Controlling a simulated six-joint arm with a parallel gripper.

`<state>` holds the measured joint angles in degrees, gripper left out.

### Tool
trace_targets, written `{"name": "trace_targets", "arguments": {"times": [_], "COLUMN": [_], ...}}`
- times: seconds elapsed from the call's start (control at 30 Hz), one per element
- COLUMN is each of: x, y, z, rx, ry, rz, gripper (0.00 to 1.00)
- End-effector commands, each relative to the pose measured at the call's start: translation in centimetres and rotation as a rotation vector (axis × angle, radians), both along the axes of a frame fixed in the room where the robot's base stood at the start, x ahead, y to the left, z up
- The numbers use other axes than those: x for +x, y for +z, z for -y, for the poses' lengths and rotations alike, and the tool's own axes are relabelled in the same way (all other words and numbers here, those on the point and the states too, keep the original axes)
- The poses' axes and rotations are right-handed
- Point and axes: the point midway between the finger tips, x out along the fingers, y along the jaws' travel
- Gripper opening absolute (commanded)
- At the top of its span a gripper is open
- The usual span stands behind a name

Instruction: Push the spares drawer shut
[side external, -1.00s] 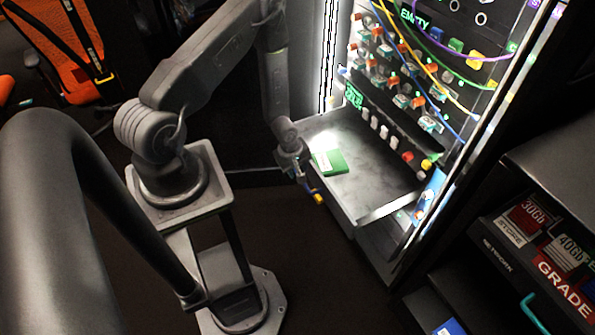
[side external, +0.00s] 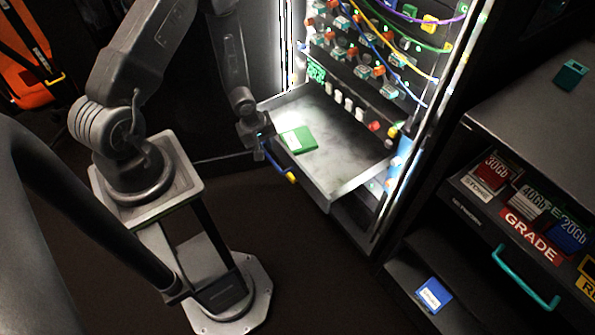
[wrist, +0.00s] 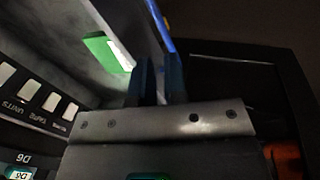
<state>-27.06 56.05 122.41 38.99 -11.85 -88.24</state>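The spares drawer (side external: 345,187) is a grey tray standing open below the rack of coloured plugs. A green box (side external: 298,139) lies inside it and also shows in the wrist view (wrist: 102,52). A blue bar with a yellow end (side external: 291,177) runs along the drawer's front; its blue part shows in the wrist view (wrist: 160,28). My gripper (side external: 262,146) is at the left end of the drawer front. In the wrist view its two dark fingers (wrist: 159,62) stand a little apart, beside the drawer's front wall and bar. Whether they touch or hold either is unclear.
A dark cabinet with a teal handle (side external: 525,278) and labelled cartridges (side external: 495,170) stands at the right. An orange chair (side external: 28,75) is at the far left. The dark floor in front of the drawer is clear.

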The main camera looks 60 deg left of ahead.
Motion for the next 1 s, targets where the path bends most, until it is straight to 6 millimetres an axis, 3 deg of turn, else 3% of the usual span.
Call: {"name": "trace_targets", "arguments": {"times": [0.13, 0.47, 0.7, 1.0], "x": [-0.3, -1.6, -3.1, -4.8], "y": [0.1, 1.0, 2.1, 3.6], "z": [3.2, 9.6, 13.7, 17.1], "rx": [0.041, 0.23, 0.457, 0.79], "ry": [-0.386, -1.26, -1.855, -2.408], "rz": [0.067, 0.281, 0.456, 0.623], "gripper": [0.0, 0.0, 0.0, 0.0]}}
